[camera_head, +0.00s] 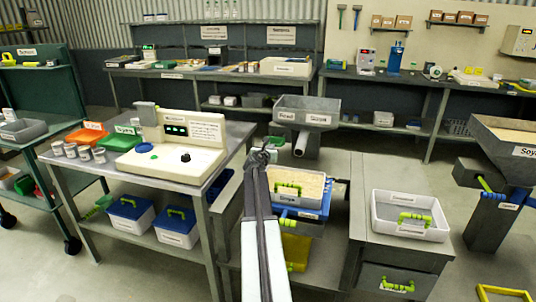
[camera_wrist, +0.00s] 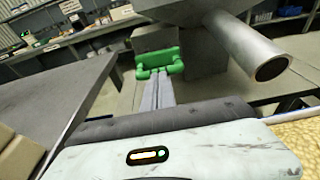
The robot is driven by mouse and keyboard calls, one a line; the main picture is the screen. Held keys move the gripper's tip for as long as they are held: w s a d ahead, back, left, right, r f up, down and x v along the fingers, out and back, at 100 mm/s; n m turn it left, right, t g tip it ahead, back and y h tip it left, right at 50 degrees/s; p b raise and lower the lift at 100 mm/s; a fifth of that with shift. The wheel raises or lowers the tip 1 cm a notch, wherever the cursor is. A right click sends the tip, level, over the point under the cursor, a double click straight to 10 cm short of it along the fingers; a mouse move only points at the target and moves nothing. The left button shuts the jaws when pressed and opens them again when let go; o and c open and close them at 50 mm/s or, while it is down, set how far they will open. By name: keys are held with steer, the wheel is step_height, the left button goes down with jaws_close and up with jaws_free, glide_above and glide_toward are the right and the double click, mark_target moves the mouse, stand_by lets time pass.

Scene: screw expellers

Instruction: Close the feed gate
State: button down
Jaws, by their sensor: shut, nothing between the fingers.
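A grey hopper machine (camera_head: 305,110) with a spout stands beyond my arm in the head view. In the wrist view its round spout (camera_wrist: 245,45) juts toward the right. A green handle (camera_wrist: 172,62), seemingly the feed gate's, sits on a grey block left of the spout. My gripper (camera_head: 262,156) is shut and empty. In the wrist view my gripper's fingers (camera_wrist: 158,78) point at the handle, their tips at its lower edge; I cannot tell if they touch it. In the head view the handle is small and partly hidden near my gripper.
A bin of pale grain (camera_head: 311,186) stands below the spout. A bench with a cream control unit (camera_head: 173,143) is on the left. A grey cabinet with a white tray (camera_head: 410,225) is on the right, near another hopper (camera_head: 506,138) marked Soya. Floor shows around them.

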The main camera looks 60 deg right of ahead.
mark_target(276, 139)
steer(key=shift+w+d+f, duration=0.1)
steer(key=shift+w+d, duration=0.05)
steer(key=shift+d, duration=0.45)
steer(key=x, duration=0.3)
steer(key=r+x, duration=0.1)
steer(key=x, duration=0.1)
steer(key=shift+w, duration=0.1)
steer(key=shift+d+r, duration=0.2)
steer(key=shift+d, duration=0.15)
steer(key=p+v, duration=0.3)
steer(key=v, duration=1.1)
steer(key=shift+a+f, duration=0.15)
steer(key=shift+a, duration=0.15)
